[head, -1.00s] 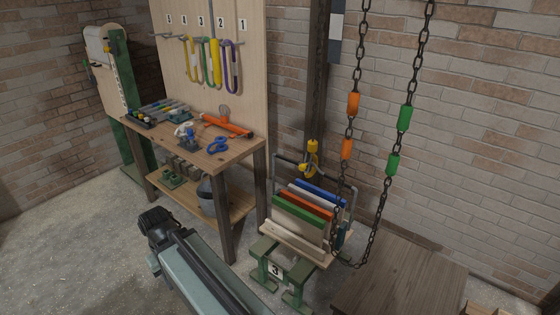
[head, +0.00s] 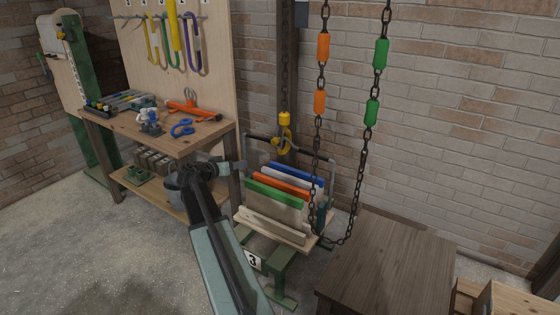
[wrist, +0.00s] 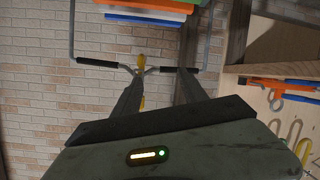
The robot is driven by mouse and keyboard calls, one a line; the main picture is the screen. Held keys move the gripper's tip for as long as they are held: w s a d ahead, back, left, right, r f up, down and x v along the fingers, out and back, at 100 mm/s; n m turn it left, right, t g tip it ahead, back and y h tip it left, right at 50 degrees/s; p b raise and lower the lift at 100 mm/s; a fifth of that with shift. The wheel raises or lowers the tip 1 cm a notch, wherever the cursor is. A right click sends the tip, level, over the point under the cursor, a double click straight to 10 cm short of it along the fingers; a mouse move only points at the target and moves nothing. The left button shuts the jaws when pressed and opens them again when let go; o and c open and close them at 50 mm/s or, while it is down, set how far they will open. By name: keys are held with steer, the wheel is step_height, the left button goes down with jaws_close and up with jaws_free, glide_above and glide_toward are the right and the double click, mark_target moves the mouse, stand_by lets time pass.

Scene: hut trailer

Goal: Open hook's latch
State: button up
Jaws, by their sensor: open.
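The yellow hook (head: 284,139) hangs below a yellow block (head: 284,118) at the middle of the rack's dark handle bar. Its latch is too small to make out. In the wrist view, a yellow part of the hook (wrist: 140,60) shows near the bar, partly behind one finger. My gripper (head: 194,172) is in front of the workbench, left of the rack and apart from the hook. In the wrist view my gripper (wrist: 164,74) has its two fingers spread, with nothing held between them.
A carrier with coloured panels (head: 276,190) stands on a green stand numbered 3 (head: 253,260). Chains (head: 361,160) hang right of the hook. A wooden table (head: 385,262) is at lower right. The workbench (head: 150,140) holds tools. Floor at lower left is clear.

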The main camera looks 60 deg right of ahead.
mark_target(275, 142)
steer(key=s+d+h+b, duration=0.1)
steer(key=d, duration=0.4)
steer(key=s+d+r+m+h+b, duration=0.1)
steer(key=s+d, duration=0.1)
steer(key=d, duration=0.3)
steer(key=s+d+m+h+b, duration=0.1)
steer(key=s+d, duration=0.1)
steer(key=d, duration=0.3)
steer(key=shift+r+h, duration=0.25)
steer(key=shift+h, duration=0.15)
steer(key=shift+s+d+r, duration=0.2)
steer(key=shift+d+r, duration=0.05)
steer(key=shift+r, duration=0.1)
steer(key=d, duration=0.7)
steer(key=shift+d, duration=0.35)
jaws_close()
steer(key=shift+a, duration=0.1)
